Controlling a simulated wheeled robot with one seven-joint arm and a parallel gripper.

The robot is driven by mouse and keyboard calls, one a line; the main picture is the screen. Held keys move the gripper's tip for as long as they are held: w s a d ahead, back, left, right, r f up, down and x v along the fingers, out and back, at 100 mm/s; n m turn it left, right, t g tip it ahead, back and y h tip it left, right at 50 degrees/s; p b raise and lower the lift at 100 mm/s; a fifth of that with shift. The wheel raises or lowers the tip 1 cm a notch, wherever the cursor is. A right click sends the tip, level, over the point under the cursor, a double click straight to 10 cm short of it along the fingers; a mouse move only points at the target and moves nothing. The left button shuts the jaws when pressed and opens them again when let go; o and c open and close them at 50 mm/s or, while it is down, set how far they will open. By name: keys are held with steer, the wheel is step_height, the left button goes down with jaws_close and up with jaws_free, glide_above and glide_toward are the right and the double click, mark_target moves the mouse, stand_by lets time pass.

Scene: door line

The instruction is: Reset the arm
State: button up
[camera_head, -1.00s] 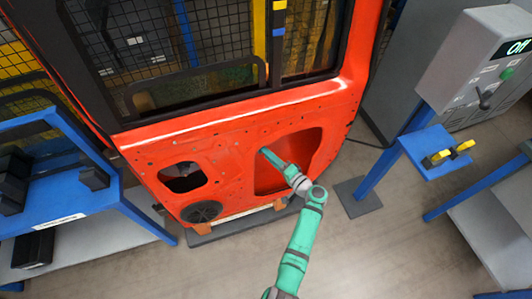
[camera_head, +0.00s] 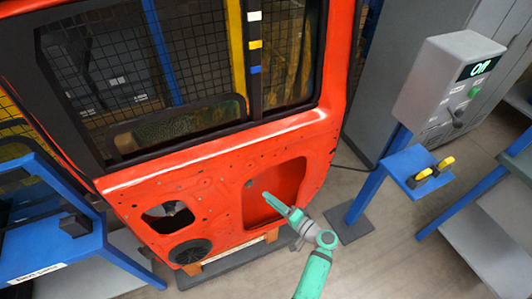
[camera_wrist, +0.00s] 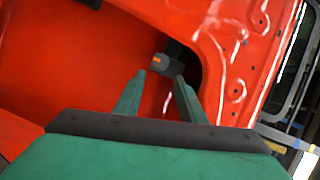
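My green gripper (camera_head: 266,197) is in front of the large opening in the lower part of an orange-red vehicle door (camera_head: 215,175). In the wrist view my gripper (camera_wrist: 160,76) has its two fingers apart, with nothing seen between them. Just beyond the fingertips is a small dark part with an orange end (camera_wrist: 162,64), at the edge of the opening; the fingers look clear of it. A small dark spot (camera_head: 248,184) shows at the opening's left edge in the head view. My forearm extends down to the lower right.
The door stands on a low dark base (camera_head: 235,263). At right is a grey control box (camera_head: 445,90) reading "Off", with a blue post and a shelf holding yellow-black items (camera_head: 432,172). A blue table (camera_head: 45,240) is at left. Floor between is clear.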

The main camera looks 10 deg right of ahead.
steer(key=s+a+f+g+h, duration=0.1)
steer(key=s+a+f+h, duration=0.15)
steer(key=s+f, duration=0.35)
steer(key=s+a+f+g+h, duration=0.1)
steer(key=s+f+h, duration=0.2)
steer(key=s+f, duration=0.3)
steer(key=s+h, duration=0.4)
steer(key=s, duration=0.7)
steer(key=s+r+n+t+h, duration=0.1)
steer(key=s+r+n+h, duration=0.15)
steer(key=s+r, duration=0.75)
steer(key=s+a+r+n+t, duration=0.1)
steer(key=s+a+r+n, duration=0.1)
steer(key=r, duration=0.6)
steer(key=s+a+r+n+t+y, duration=0.1)
steer(key=s+a+r+n+t, duration=0.1)
steer(key=s+r, duration=0.3)
step_height(320, 180, up, 4)
steer(key=shift+a+r+n, duration=0.1)
steer(key=shift+a+n, duration=0.2)
steer(key=shift+n, duration=0.15)
steer(key=shift+c, duration=0.6)
steer(key=shift+d, duration=0.1)
